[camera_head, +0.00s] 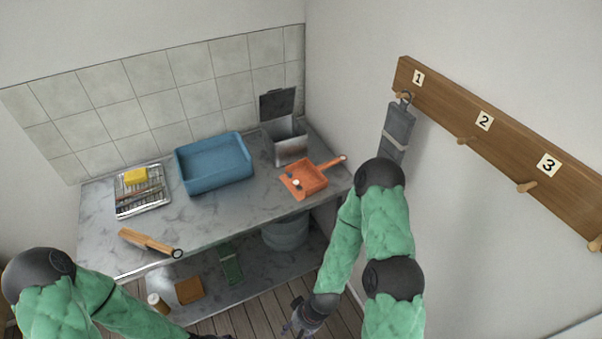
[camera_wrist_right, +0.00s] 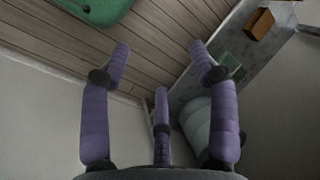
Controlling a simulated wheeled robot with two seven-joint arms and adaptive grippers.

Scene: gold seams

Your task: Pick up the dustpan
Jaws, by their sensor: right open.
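An orange dustpan (camera_head: 303,181) lies on the grey marbled counter near its right end, its handle pointing right and its pan toward the left. Small pale bits show in the pan. My right gripper (camera_head: 302,321) hangs low in front of the counter, below and well apart from the dustpan. In the right wrist view its purple fingers (camera_wrist_right: 160,62) are spread and empty, over the floor and lower shelf. The dustpan does not show there. Only a dark sliver at the bottom edge of the head view may be my left gripper (camera_head: 212,337).
A blue tub (camera_head: 214,165), a metal bin with raised lid (camera_head: 288,145), a rack (camera_head: 142,197) and a wooden-handled tool (camera_head: 146,242) share the counter. A pale bucket (camera_head: 286,235) stands below. A numbered peg rail (camera_head: 500,140) runs along the right wall, with a grey item hanging (camera_head: 397,130).

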